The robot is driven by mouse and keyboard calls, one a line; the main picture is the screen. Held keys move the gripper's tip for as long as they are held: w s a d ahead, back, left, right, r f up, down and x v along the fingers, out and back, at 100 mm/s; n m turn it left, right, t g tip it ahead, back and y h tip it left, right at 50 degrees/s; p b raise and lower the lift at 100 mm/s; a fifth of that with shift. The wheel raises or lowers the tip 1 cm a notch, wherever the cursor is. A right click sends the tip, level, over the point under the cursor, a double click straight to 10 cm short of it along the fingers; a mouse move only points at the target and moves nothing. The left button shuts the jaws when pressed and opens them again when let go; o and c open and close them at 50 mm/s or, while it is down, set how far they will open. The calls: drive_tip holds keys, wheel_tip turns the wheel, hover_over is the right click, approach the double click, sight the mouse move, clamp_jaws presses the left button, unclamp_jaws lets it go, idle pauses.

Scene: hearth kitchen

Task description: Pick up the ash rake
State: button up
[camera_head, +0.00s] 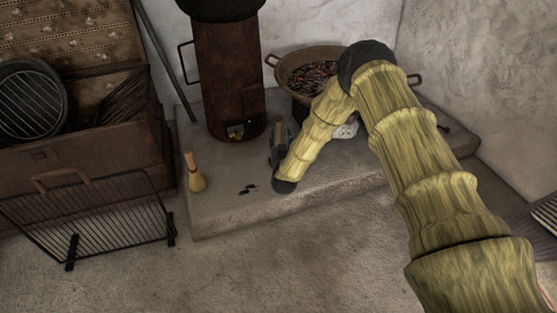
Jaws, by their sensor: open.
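A long thin dark rod (166,62) leans against the wall left of the rusty stove, its lower end on the hearth slab; I cannot tell whether it is the ash rake, as its head is not clear. My gripper (279,142) is open, low over the slab, just right of the stove's foot and partly hidden by my yellow-sleeved arm. A small brown upright piece shows at its fingers; I cannot tell what it belongs to or whether they touch it. The gripper is well apart from the leaning rod.
The rusty stove (227,80) stands between rod and gripper. A pan of embers (271,60) sits behind my arm. A small brush (195,178) and dark bits (249,189) are on the slab (225,219). A wire rack (95,222) and open trunk (85,150) stand left. Front floor is clear.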

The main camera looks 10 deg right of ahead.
sight(279, 132)
drive_tip(key=w+b, duration=0.1)
drive_tip(key=w, duration=0.1)
drive_tip(key=w+b, duration=0.1)
drive_tip(key=shift+w+r+b, duration=0.2)
drive_tip(key=shift+w+b, duration=0.1)
drive_tip(key=shift+w, duration=0.05)
drive_tip(key=shift+w+d+r, duration=0.1)
drive_tip(key=shift+w+r, duration=0.1)
drive_tip(key=shift+w, duration=0.35)
clamp_jaws()
